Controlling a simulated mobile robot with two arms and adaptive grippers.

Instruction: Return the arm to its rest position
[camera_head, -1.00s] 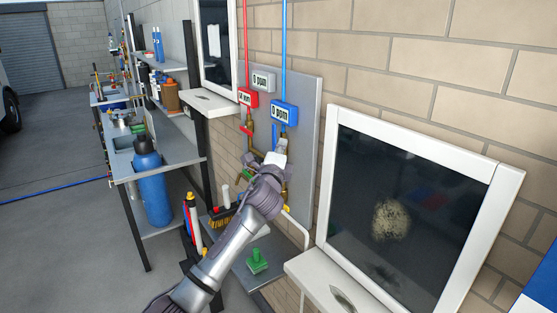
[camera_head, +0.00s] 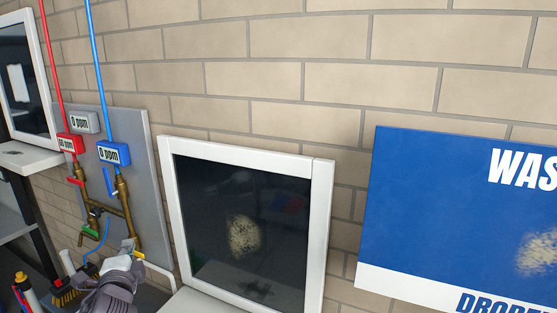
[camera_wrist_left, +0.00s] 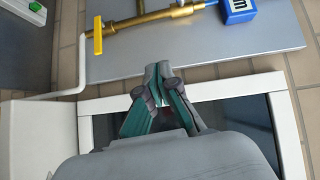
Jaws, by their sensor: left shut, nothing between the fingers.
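My left gripper (camera_head: 130,248) shows at the lower left of the head view, just below the brass pipes (camera_head: 126,212). Most of its arm is cut off by the bottom edge. In the left wrist view its two fingers (camera_wrist_left: 158,72) meet at the tips and hold nothing. The fingertips point toward the grey panel (camera_wrist_left: 190,50). A yellow valve handle (camera_wrist_left: 98,36) is at their upper left, apart from them. My right gripper is not in view.
Red (camera_head: 70,144) and blue (camera_head: 114,153) meters sit on the pipes. A white-framed dark window (camera_head: 168,165) stands right of the panel, and a blue sign (camera_head: 430,210) hangs farther right. Bottles and a brush (camera_head: 66,296) crowd the lower left.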

